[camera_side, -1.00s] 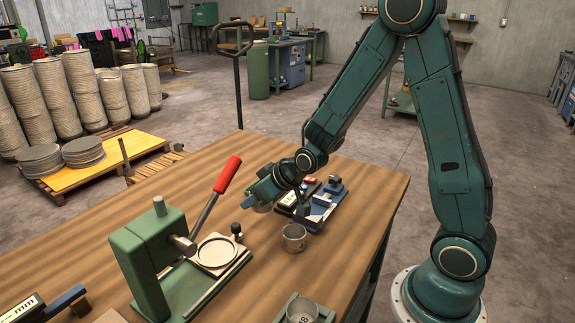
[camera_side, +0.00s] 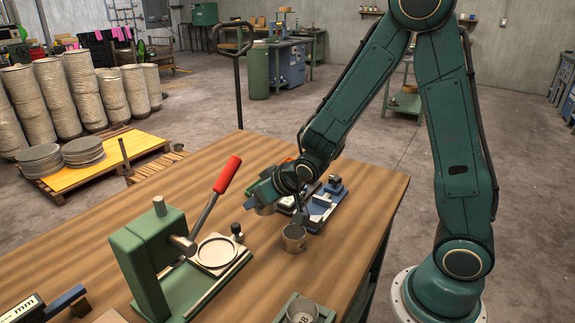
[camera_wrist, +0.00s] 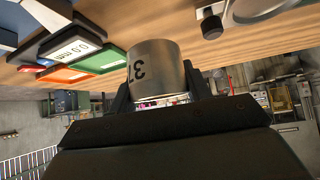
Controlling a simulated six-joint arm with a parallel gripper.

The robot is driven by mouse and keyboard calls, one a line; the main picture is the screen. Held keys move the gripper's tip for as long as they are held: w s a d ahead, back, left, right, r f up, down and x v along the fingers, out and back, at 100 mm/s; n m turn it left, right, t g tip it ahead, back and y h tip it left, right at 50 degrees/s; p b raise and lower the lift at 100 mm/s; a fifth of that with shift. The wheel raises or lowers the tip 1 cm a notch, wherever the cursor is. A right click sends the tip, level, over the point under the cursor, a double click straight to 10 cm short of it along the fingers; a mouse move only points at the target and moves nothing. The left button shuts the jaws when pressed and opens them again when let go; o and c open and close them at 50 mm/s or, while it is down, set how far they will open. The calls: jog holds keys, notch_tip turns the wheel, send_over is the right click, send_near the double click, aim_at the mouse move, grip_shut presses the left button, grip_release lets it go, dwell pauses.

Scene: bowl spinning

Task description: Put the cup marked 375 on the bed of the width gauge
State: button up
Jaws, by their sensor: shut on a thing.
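My gripper (camera_side: 268,197) is shut on a grey metal cup (camera_side: 265,209), held in the air above the table. In the wrist view, the cup (camera_wrist: 153,66) sits between the two dark fingers (camera_wrist: 166,88). Its black digits appear upside down; a 3 and a 7 show, and the rest is turned out of sight. A blue gauge (camera_side: 323,204) stands just right of and behind the gripper, partly hidden by it. I cannot tell whether this is the width gauge.
Another cup (camera_side: 302,309) sits in a green holder at the front edge. A green press (camera_side: 150,250) with a red-handled lever stands left. Another mm display (camera_side: 25,309) is at lower left.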

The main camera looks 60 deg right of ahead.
jog(key=s+d+m+h, duration=0.1)
jog(key=d+m, duration=0.1)
jog(key=s+d+m+g+h, duration=0.1)
jog(key=d+m+h, duration=0.1)
jog(key=d+f+m+g+h, duration=0.1)
jog(key=d+m, duration=0.1)
jog(key=shift+s+d+f+h, duration=0.1)
jog(key=shift+s+h, duration=0.2)
jog(key=shift+s, duration=0.1)
jog(key=s+d+m+g+h, duration=0.1)
jog(key=m, duration=0.1)
jog(key=s+d+r+m+g+h, duration=0.1)
jog(key=d+m+g, duration=0.1)
jog(key=m, duration=0.1)
jog(key=s+d+m+g, duration=0.1)
jog(key=d+m, duration=0.1)
jog(key=shift+s+r+m+g+h, duration=0.3)
jog(key=shift+s+r+h, duration=0.1)
jog(key=shift+s+d+r+m+g, duration=0.3)
jog(key=shift+s+m+g, duration=0.15)
jog(key=shift+m+g, duration=0.15)
jog(key=shift+s+d+r+m+g, duration=0.2)
jog(key=shift+s+r+m+g, duration=0.1)
jog(key=shift+s+m+g, duration=0.3)
jog(key=shift+w+f, duration=0.15)
jog(key=shift+f, duration=2.95)
jog(key=shift+f, duration=0.25)
jog(key=o, duration=1.1)
